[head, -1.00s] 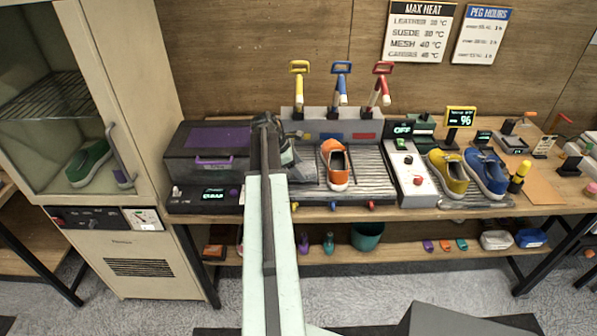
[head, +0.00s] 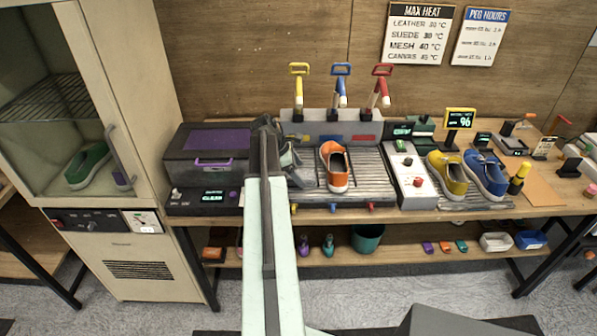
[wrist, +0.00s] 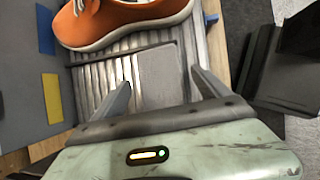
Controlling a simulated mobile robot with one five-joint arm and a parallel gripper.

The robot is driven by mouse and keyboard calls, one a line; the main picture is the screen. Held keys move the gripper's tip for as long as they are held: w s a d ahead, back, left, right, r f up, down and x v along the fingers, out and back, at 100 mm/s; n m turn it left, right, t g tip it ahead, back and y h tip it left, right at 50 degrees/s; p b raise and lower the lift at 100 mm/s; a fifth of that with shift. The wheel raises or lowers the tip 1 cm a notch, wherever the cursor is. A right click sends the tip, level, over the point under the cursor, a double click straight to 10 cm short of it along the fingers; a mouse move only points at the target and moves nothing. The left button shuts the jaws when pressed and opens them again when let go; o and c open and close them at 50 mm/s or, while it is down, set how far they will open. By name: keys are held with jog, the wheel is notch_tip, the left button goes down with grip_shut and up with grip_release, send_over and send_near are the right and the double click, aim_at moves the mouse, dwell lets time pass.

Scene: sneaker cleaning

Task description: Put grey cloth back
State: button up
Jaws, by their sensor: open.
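A flat grey rectangle, which looks like the grey cloth (wrist: 160,76), lies on the ribbed tray (wrist: 112,72) in the wrist view, close to the orange sneaker (wrist: 125,22). My gripper (wrist: 158,85) is open, with its two fingers apart on either side of the grey piece. I cannot tell how high the fingertips are above it. In the head view my gripper (head: 291,160) is over the left part of the tray, left of the orange sneaker (head: 335,168). My arm hides part of the tray's left end there.
A purple-topped grey box (head: 210,150) stands left of my arm. Yellow, blue and red handled tools (head: 341,85) stand behind the tray. A white control box (head: 412,178), yellow sneaker (head: 449,175) and blue sneaker (head: 485,174) are to the right. A glass-door cabinet (head: 100,220) stands far left.

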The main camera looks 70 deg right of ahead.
jog(key=p+v, duration=1)
jog(key=v, duration=0.2)
jog(key=shift+r, duration=0.15)
